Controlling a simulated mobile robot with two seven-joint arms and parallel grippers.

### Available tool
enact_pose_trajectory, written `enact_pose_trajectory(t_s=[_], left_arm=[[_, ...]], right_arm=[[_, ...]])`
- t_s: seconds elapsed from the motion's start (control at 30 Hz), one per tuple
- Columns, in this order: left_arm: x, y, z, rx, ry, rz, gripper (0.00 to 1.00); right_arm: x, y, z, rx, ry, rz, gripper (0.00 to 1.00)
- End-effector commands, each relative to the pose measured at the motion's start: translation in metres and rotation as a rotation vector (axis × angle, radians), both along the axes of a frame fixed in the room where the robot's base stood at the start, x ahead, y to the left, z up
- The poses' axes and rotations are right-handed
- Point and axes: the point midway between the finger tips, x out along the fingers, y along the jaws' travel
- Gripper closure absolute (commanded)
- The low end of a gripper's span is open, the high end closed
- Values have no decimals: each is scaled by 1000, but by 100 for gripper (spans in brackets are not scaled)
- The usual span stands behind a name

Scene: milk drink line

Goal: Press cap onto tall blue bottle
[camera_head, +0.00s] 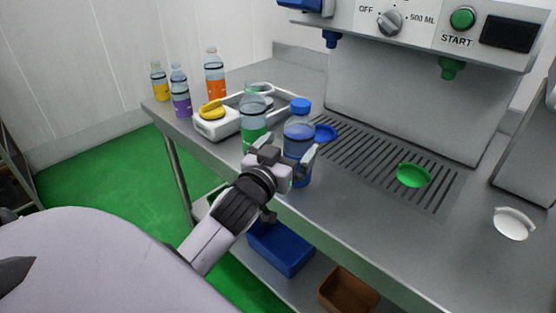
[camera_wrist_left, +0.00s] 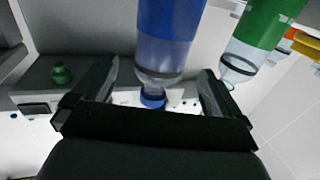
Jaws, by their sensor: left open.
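The tall blue bottle (camera_head: 299,135) stands upright near the front edge of the steel counter. A blue cap (camera_head: 301,105) sits on its top; I cannot tell how tightly. My left gripper (camera_head: 287,156) is open at the bottle, with one finger on each side of it. In the left wrist view, which looks inverted, the bottle (camera_wrist_left: 168,35) and its cap (camera_wrist_left: 152,99) show between the spread fingers of the gripper (camera_wrist_left: 158,90). Contact between fingers and bottle cannot be made out. My right gripper is not in view.
A green bottle (camera_head: 253,118) stands close to the left of the blue one. A white tray (camera_head: 279,93) and several coloured bottles stand further left. A machine with a green nozzle (camera_head: 451,67) overhangs the drip grate. A green dish (camera_head: 413,175) lies there.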

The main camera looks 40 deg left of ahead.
Motion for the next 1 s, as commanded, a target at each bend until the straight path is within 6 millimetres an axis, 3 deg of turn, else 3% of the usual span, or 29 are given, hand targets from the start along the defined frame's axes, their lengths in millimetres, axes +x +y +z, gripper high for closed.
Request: enact_pose_trajectory(t_s=[0.1,0.3,0.83,0.93,1.0], left_arm=[[-20,-3,-1,-2,2,2,0],[-39,-8,-1,0,1,1,0],[-45,-9,0,0,2,1,0],[-46,-13,-14,2,32,-14,0],[-49,-21,-37,7,84,-41,0]], right_arm=[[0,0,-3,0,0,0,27],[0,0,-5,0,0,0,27],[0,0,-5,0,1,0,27],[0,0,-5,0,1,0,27],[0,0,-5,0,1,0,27]])
